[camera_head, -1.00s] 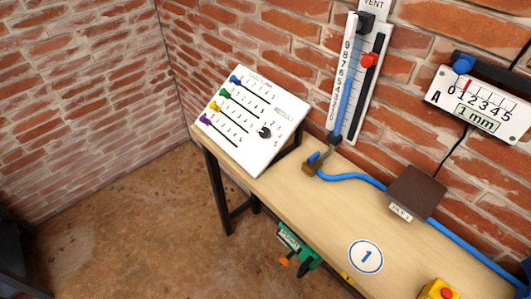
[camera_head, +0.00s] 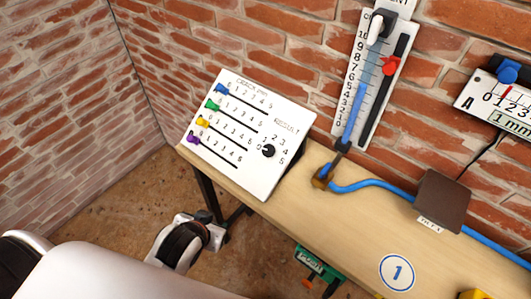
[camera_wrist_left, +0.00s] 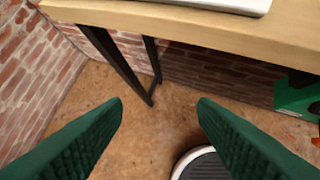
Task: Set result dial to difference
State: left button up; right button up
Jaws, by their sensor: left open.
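The white sloped panel (camera_head: 235,165) stands at the left end of the workbench. Its black result dial (camera_head: 268,151) is at the panel's right, ringed by numbers; which number it points to is too small to tell. Blue (camera_head: 219,89), green (camera_head: 211,105), yellow (camera_head: 202,122) and purple (camera_head: 193,139) sliders sit at the left ends of their slots. My left arm comes in low at the left in the head view, below and left of the panel. In the left wrist view my left gripper (camera_wrist_left: 160,108) is open and empty, its green fingers below the bench edge. The right gripper is not seen.
The bench (camera_head: 310,210) carries a brown block (camera_head: 442,200) and a blue hose (camera_head: 360,185). A scaled column (camera_head: 370,85) with a red pointer (camera_head: 389,66) and a gauge marked A (camera_head: 495,100) are on the brick wall. A green device (camera_head: 318,264) hangs at the bench's front edge.

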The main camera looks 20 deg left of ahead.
pick_arm(q)
jog(key=w+a+r+t, duration=0.2)
jog(key=w+r+t, duration=0.1)
jog(key=w+t, duration=0.15)
jog(key=m+t+h, duration=0.4)
jog(key=t+h, duration=0.2)
jog(key=h, duration=0.1)
send_near(266, 153)
jog(key=shift+g, duration=0.25)
jog(key=p+x, duration=0.1)
jog(key=x, duration=0.4)
jog(key=p+x, duration=0.1)
jog(key=x, duration=0.2)
jog(key=shift+w+r+p, duration=0.1)
jog(key=shift+r+p, duration=0.2)
jog(key=shift+p, duration=0.05)
jog(key=shift+w+d+f, duration=0.1)
jog(key=shift+w+d, duration=0.1)
jog(key=shift+w, duration=0.45)
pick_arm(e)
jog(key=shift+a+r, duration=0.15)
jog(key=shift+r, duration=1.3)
pick_arm(q)
jog(key=shift+c, duration=0.3)
jog(key=c, duration=0.9)
